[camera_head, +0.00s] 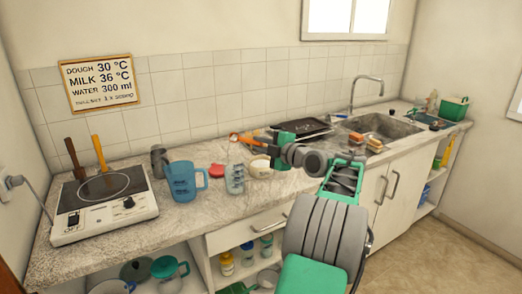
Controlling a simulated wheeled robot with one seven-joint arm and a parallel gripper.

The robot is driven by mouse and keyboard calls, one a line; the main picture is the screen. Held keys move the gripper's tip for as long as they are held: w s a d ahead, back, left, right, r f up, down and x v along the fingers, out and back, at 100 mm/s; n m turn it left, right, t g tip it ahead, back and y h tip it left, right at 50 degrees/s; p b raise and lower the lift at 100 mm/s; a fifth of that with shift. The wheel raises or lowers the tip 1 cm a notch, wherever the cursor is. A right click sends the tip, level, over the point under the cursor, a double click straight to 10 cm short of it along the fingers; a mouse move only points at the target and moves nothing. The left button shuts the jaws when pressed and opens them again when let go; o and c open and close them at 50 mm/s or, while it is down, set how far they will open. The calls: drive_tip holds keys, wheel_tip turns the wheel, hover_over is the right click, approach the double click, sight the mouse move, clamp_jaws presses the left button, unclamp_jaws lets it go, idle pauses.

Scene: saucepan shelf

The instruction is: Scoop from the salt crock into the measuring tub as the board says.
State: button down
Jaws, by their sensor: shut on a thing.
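The board (98,82) on the wall lists dough 30 °C, milk 36 °C, water 300 ml and a small last line that seems to end in "1 x scoop". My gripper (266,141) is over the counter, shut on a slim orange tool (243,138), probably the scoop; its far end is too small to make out. A cream round vessel (258,164), perhaps the salt crock, stands just below my gripper, partly hidden. A clear marked container (235,179), perhaps the measuring tub, stands in front and left of it. A red lid-like disc (217,170) lies beside it.
A dark tray (303,130) lies behind my gripper. The sink (380,128) is right. Front counter has free room.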

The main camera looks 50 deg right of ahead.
drive_tip(key=shift+a+f+n+b, duration=0.15)
drive_tip(key=shift+n+b, duration=0.55)
drive_tip(key=shift+b, duration=0.45)
drive_tip(key=shift+t+b, duration=0.3)
drive_tip(key=n+t+b, duration=0.1)
drive_tip(key=n+b, duration=0.1)
drive_tip(key=b, duration=0.8)
drive_tip(key=shift+a+n, duration=0.2)
drive_tip(key=shift+n, duration=0.2)
drive_tip(key=n+b, duration=0.1)
drive_tip(key=b, duration=0.2)
drive_tip(key=n+b, duration=0.1)
drive_tip(key=b, duration=0.2)
drive_tip(key=n+t+b, duration=0.1)
drive_tip(key=b, duration=0.2)
drive_tip(key=shift+s+a+n, duration=0.15)
drive_tip(key=shift+a+n, duration=0.1)
drive_tip(key=shift+n, duration=0.05)
drive_tip(key=n+b, duration=0.1)
drive_tip(key=b, duration=0.1)
drive_tip(key=n+t+b, duration=0.1)
drive_tip(key=n+b, duration=0.1)
drive_tip(key=b, duration=0.1)
drive_tip(key=shift+a+f+y, duration=0.15)
drive_tip(key=shift+f+y, duration=0.05)
drive_tip(key=shift+y, duration=0.2)
